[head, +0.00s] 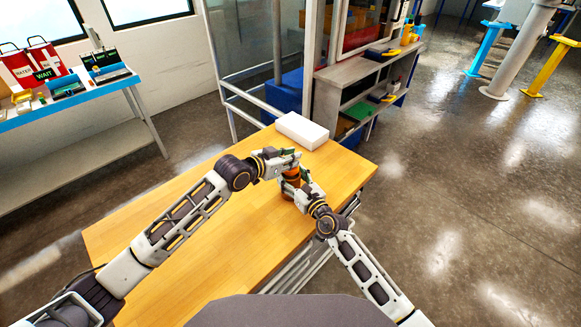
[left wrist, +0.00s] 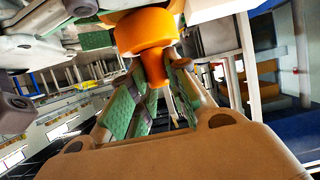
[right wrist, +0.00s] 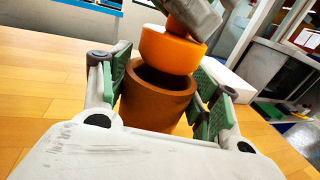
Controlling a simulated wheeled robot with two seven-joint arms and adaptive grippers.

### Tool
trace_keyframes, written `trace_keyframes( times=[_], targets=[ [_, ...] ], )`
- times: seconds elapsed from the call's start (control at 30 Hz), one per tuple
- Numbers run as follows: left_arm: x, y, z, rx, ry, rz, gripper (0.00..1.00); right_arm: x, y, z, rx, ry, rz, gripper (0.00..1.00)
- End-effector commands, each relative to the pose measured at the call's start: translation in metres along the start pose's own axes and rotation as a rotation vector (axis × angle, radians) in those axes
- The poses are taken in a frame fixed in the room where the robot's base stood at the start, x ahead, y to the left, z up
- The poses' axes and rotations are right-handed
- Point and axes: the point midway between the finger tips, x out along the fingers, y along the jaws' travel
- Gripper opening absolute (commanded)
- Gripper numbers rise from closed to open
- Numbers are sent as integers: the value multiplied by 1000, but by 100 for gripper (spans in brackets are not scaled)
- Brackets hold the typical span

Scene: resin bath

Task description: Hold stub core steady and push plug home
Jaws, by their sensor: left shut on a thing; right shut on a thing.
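The stub core (right wrist: 157,98) is a brown hollow cylinder standing upright on the wooden table. My right gripper (right wrist: 162,88) is shut around its sides, green pads on either side. The orange plug (right wrist: 170,50) is above the core's open top, slightly tilted; part of the dark opening shows below it. I cannot tell whether the two touch. My left gripper (left wrist: 155,80) is shut on the plug's narrow stem, and its wide orange head (left wrist: 145,30) shows beyond the fingers. In the head view, my left gripper (head: 287,160) and right gripper (head: 298,188) meet and mostly hide both parts.
A white box (head: 301,130) lies at the table's far corner, close beyond the grippers. The wooden table (head: 200,250) is otherwise clear. A grey shelf unit (head: 365,75) stands beyond the table, and a blue-edged bench (head: 70,100) stands at the left.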

Motion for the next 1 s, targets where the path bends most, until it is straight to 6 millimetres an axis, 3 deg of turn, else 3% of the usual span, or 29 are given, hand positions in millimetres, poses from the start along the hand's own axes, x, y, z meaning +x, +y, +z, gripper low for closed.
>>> trace_keyframes(
  times=[0.37,0.7,1.0],
  targets=[
    [1,0,2,0,1,0,0,0,0,0,0,0,0,47],
    [12,0,30,-1,0,0,0,0,0,0,0,0,0,47],
    [15,0,35,0,2,0,0,0,0,0,0,0,0,47]
  ],
)
